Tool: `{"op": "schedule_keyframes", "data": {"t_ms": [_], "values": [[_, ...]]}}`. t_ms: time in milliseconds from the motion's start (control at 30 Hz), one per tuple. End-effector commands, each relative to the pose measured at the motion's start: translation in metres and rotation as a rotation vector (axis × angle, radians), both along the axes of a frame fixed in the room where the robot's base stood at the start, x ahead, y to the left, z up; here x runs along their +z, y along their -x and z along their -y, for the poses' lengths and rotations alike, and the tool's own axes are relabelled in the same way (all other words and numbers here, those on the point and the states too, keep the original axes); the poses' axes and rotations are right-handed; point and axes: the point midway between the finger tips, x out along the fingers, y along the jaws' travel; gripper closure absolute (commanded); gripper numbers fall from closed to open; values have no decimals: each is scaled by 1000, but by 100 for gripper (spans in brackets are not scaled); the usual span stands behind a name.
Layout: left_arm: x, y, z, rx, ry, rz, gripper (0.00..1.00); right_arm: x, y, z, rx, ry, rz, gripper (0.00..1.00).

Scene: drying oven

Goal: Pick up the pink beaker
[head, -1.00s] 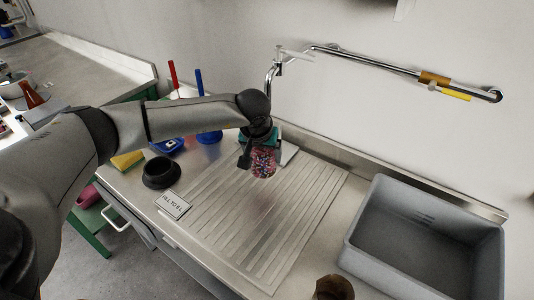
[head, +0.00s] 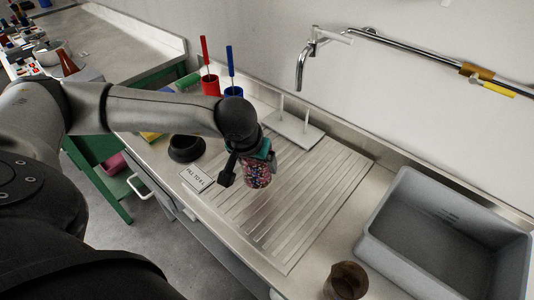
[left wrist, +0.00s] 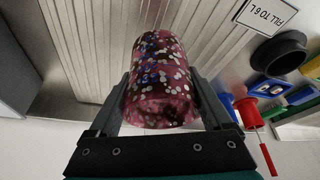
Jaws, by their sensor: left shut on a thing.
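In the head view the beaker (head: 257,176) hangs below my left gripper (head: 256,160), over the ribbed draining board (head: 310,205). It appears to be held above the board, though the gap is hard to judge. My right gripper is not in view.
A grey basin (head: 440,235) stands at the right, with a brown beaker (head: 346,281) near the front edge. A black ring-shaped holder (head: 186,149), a label plate (head: 196,178) and red and blue stands are at the left. A tap (head: 303,65) is behind.

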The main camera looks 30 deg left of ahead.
Motion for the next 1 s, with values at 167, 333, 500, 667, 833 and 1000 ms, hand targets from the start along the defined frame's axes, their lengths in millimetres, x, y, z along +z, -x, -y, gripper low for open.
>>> {"op": "schedule_keyframes", "data": {"t_ms": [167,333,500,667,833,1000], "values": [[0,20,-4,-1,-2,1,89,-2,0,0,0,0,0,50],[0,35,-5,0,-1,0,89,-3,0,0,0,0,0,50],[0,46,-7,0,0,1,89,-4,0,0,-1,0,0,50],[0,52,-8,0,0,1,89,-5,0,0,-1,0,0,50],[1,55,-7,0,0,2,89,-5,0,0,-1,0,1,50],[9,45,3,-9,8,9,89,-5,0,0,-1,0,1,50]]}}
